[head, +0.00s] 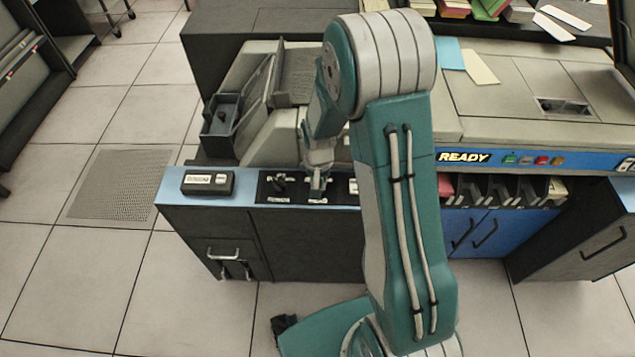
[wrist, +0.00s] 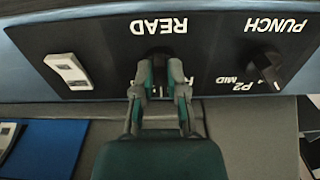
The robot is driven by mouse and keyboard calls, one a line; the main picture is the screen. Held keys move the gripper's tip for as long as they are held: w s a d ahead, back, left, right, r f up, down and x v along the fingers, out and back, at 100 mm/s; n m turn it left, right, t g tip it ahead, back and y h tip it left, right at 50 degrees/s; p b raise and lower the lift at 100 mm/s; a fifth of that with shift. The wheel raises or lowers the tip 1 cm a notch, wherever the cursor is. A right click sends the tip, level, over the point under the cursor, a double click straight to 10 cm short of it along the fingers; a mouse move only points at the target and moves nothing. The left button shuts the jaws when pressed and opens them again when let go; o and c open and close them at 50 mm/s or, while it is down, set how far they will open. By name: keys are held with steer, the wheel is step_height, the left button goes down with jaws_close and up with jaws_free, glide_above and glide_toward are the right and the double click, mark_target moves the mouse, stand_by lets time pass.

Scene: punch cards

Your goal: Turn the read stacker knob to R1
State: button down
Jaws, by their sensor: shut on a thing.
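The read stacker knob (wrist: 160,57) is a dark knob on a black panel (wrist: 112,50), below the word READ in the wrist view. My gripper (wrist: 162,78) is shut on it, with one finger on each side. The fingers and shadow hide most of the knob and its position labels, so I cannot read where it points. In the head view my gripper (head: 317,180) comes down from above onto the panel at the front of the machine. The PUNCH knob (wrist: 268,66) stands to the right in the wrist view, near the labels P2 and MID.
A white rocker switch (wrist: 68,72) is left of the knob in the wrist view. In the head view a dark box with white labels (head: 207,183) sits left of the panel on the blue ledge. Open tiled floor (head: 90,270) lies to the left.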

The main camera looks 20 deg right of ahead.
steer(key=n, duration=0.4)
steer(key=shift+w+d+n, duration=0.1)
steer(key=shift+d+n, duration=0.05)
steer(key=shift+n, duration=0.15)
steer(key=shift+d+n, duration=0.1)
steer(key=shift+n, duration=1.9)
steer(key=c, duration=0.7)
jaws_free()
step_height(320, 180, up, 12)
steer(key=shift+w+f, duration=0.1)
